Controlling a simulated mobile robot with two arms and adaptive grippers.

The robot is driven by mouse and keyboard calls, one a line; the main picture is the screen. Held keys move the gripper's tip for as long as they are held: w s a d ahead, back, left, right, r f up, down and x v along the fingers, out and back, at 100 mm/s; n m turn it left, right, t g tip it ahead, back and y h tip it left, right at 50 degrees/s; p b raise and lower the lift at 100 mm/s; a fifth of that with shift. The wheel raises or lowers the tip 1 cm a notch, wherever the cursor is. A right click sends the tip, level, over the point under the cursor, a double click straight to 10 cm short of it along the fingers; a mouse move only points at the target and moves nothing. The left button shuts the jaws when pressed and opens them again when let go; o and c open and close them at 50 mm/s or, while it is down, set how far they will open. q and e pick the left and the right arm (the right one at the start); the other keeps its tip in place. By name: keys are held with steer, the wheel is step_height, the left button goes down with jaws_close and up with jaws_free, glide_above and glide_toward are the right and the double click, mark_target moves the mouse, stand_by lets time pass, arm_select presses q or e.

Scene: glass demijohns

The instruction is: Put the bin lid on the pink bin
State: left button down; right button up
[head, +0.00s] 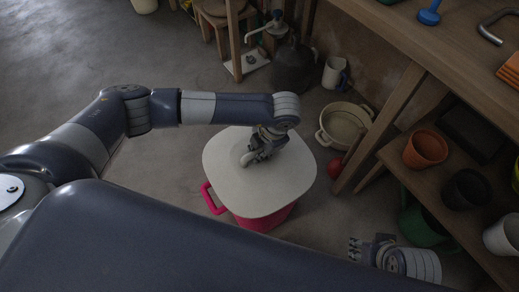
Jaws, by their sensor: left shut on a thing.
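The bin lid (288,184) is a cream, rounded-square plate in the middle of the head view. The pink bin (262,222) is directly below it. The lid covers the bin's opening, and only the bin's front side and its left handle (211,199) show. I cannot tell whether the lid rests on the rim or is slightly above it. My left gripper (248,158) reaches down over the lid and is shut on its small grip. My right gripper (368,249) is low at the right, apart from the bin; its finger opening is unclear.
A wooden shelf (465,185) with several pots, including an orange pot (426,148), stands at the right. The floor at the left is clear.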

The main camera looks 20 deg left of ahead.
arm_select(q)
steer(key=shift+f, duration=0.15)
arm_select(e)
steer(key=shift+r, duration=0.75)
steer(key=shift+d, duration=0.1)
arm_select(q)
steer(key=c, duration=1.4)
jaws_free()
steer(key=shift+c, duration=0.2)
arm_select(e)
steer(key=shift+s+f, duration=0.15)
arm_select(q)
steer(key=shift+o, duration=0.4)
steer(key=shift+o, duration=1.3)
